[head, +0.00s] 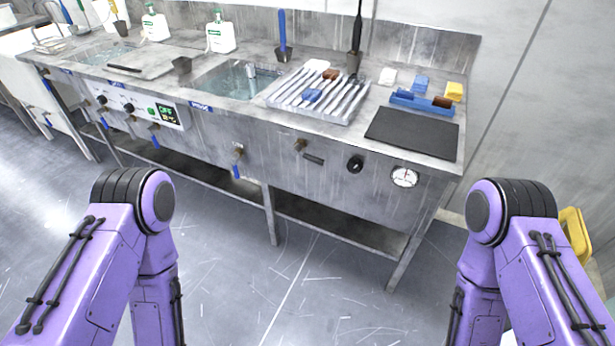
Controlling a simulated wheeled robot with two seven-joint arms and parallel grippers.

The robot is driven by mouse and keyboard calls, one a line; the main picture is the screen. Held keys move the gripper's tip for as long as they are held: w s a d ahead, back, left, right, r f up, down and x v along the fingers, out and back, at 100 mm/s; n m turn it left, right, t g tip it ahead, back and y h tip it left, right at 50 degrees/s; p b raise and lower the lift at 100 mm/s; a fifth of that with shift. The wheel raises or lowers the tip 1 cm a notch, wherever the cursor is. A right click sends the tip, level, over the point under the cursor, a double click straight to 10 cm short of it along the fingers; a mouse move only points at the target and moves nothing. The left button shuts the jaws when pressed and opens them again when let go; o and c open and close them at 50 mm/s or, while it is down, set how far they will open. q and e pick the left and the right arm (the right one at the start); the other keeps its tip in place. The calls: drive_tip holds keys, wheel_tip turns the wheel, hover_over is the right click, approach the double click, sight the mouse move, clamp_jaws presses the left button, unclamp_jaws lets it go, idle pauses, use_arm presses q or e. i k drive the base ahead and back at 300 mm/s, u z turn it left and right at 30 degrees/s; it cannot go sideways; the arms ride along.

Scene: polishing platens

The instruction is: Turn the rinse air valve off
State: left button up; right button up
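Several valves sit on the front panel of the steel bench (330,185). One brass valve with a black lever (313,159) is right of centre, its lever lying roughly along the panel. A black round knob (355,163) and a white dial gauge (405,177) are to its right. A brass valve with a blue lever (237,163) is to its left, its lever hanging down. More blue levers (154,137) hang further left. I cannot read which one is the rinse air valve. Both my purple arms show at the bottom, apart from the bench; their grippers are out of view.
The bench top holds a sink (228,80), a ribbed rack (318,95), a black mat (412,133), a blue tray (422,103) and white bottles (221,36). A control panel with a lit display (167,114) is at left. The floor before the bench is clear.

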sight(309, 157)
drive_tip(key=u, duration=0.4)
drive_tip(key=i, duration=1.3)
drive_tip(key=z, duration=0.25)
drive_tip(key=k, duration=1)
drive_tip(key=i, duration=0.15)
